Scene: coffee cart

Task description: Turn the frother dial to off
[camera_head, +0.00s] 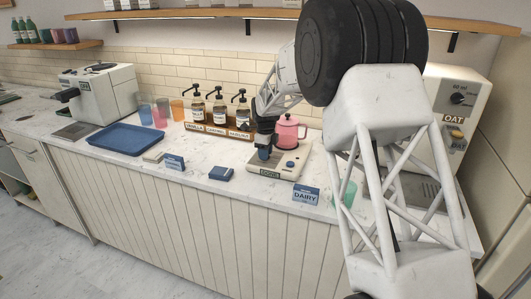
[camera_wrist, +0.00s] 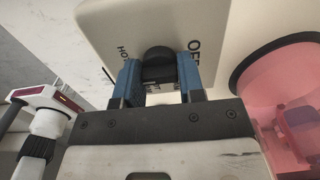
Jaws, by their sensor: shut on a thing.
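The frother (camera_head: 268,172) is a low cream base on the counter, with a pink lidded pitcher (camera_head: 288,132) at its back. My gripper (camera_head: 264,153) reaches down over the base's left part, hiding the dial in the head view. In the wrist view, the black dial (camera_wrist: 158,54) sits between the blue fingertips of my gripper (camera_wrist: 160,78), which is shut on it. Dark lettering starting "HO" shows left of the dial, and "OF" shows right of it. The dial's pointer mark is hidden, so its setting cannot be told. The pink pitcher (camera_wrist: 285,95) stands to the right.
A blue button (camera_head: 290,164) is on the frother's right part. A DAIRY sign (camera_head: 306,196) and a small blue block (camera_head: 221,173) stand in front. Pump bottles (camera_head: 219,110) are behind. A blue tray (camera_head: 124,138) lies left. A machine with an OAT sign (camera_head: 453,120) stands right.

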